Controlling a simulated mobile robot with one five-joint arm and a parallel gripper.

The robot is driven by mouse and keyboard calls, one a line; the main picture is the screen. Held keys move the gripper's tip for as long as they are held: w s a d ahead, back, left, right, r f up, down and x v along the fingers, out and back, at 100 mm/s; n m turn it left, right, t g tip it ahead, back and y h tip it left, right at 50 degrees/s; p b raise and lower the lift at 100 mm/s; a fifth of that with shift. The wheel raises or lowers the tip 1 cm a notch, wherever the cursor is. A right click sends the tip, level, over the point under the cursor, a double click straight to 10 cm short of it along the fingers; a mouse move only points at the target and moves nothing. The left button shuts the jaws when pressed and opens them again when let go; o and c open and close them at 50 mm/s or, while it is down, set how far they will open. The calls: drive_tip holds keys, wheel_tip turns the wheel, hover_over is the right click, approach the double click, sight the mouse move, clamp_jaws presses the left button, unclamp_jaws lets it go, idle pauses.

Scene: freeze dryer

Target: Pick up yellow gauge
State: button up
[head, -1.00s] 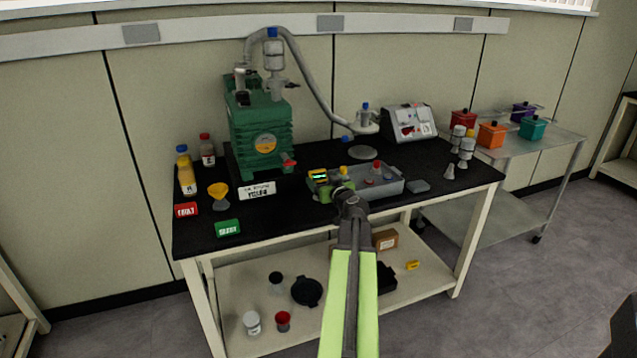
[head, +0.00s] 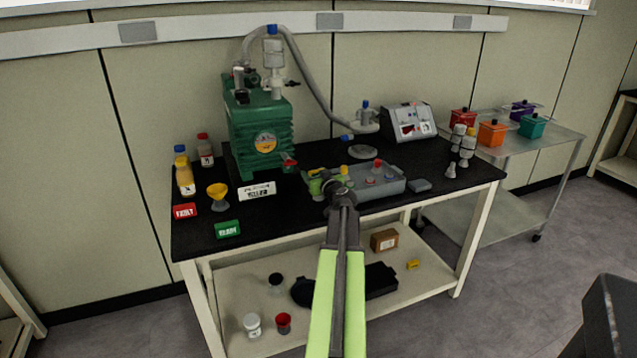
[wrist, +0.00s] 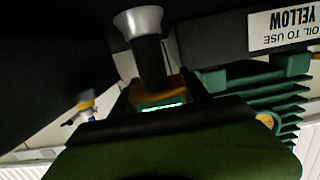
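The yellow gauge (wrist: 156,98) shows in the wrist view, which is upside down. It has a yellow and teal head with a lit display strip, a dark stem and a silver flange at the table. My gripper (head: 319,184) is over the black table at the front left of the grey tray, in the head view. In the wrist view the gauge head is just beyond my dark gripper parts. Whether the fingers are apart or touch the gauge is not clear.
A green pump (head: 261,130) stands behind to the left, with a white label (head: 257,191) in front. The grey tray (head: 385,190) holds small coloured items just right of my gripper.

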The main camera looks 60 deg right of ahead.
drive_tip(key=shift+s+d, duration=0.1)
drive_tip(key=shift+s, duration=0.05)
drive_tip(key=c, duration=0.8)
